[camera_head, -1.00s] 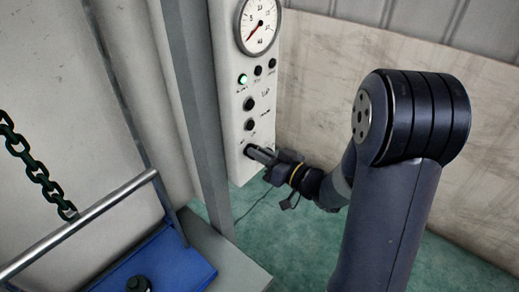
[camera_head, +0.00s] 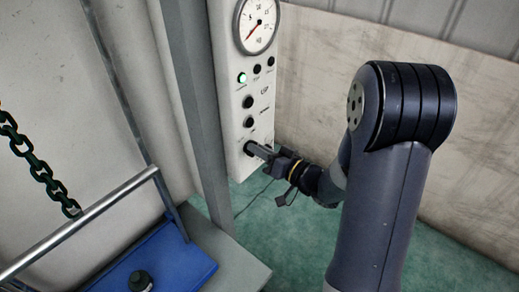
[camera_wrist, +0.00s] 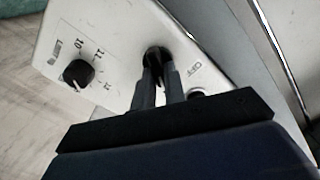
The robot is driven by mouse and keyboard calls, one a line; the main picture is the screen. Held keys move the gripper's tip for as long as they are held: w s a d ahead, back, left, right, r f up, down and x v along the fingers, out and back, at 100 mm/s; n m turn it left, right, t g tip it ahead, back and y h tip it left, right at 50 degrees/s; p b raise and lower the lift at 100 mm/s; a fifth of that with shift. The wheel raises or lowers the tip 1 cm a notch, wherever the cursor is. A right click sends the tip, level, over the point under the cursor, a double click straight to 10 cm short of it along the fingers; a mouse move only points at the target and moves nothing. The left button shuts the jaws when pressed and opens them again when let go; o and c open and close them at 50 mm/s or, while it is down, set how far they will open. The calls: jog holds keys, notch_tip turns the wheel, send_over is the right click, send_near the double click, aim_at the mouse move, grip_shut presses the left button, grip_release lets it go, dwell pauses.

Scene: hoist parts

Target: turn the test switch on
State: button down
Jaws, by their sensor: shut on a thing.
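The white control panel (camera_head: 228,62) stands upright, with a dial gauge at its top and black knobs below. My gripper (camera_head: 262,151) reaches in from the right and is shut on the lowest black knob (camera_head: 249,147). In the wrist view, my gripper's fingers (camera_wrist: 160,78) close around this dark knob (camera_wrist: 154,52), which they largely cover. The letters OFF are printed beside it. I cannot read a test label, and the fingers hide which way the knob points.
A green lamp (camera_head: 242,78) glows on the panel. A numbered knob (camera_wrist: 78,73) is left of my fingers in the wrist view; another knob (camera_wrist: 196,96) is partly hidden at right. A grey post (camera_head: 196,100) stands left of the panel, near a blue platform (camera_head: 185,265) and chain (camera_head: 42,175).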

jog(key=c, duration=1.5)
grip_release()
jog(key=shift+o, duration=0.2)
jog(key=b+v, duration=0.2)
jog(key=v, duration=0.8)
jog(key=shift+s+d, duration=0.25)
jog(key=shift+d, duration=0.05)
jog(key=p+x, duration=0.2)
jog(key=x, duration=0.9)
jog(key=shift+s, duration=0.1)
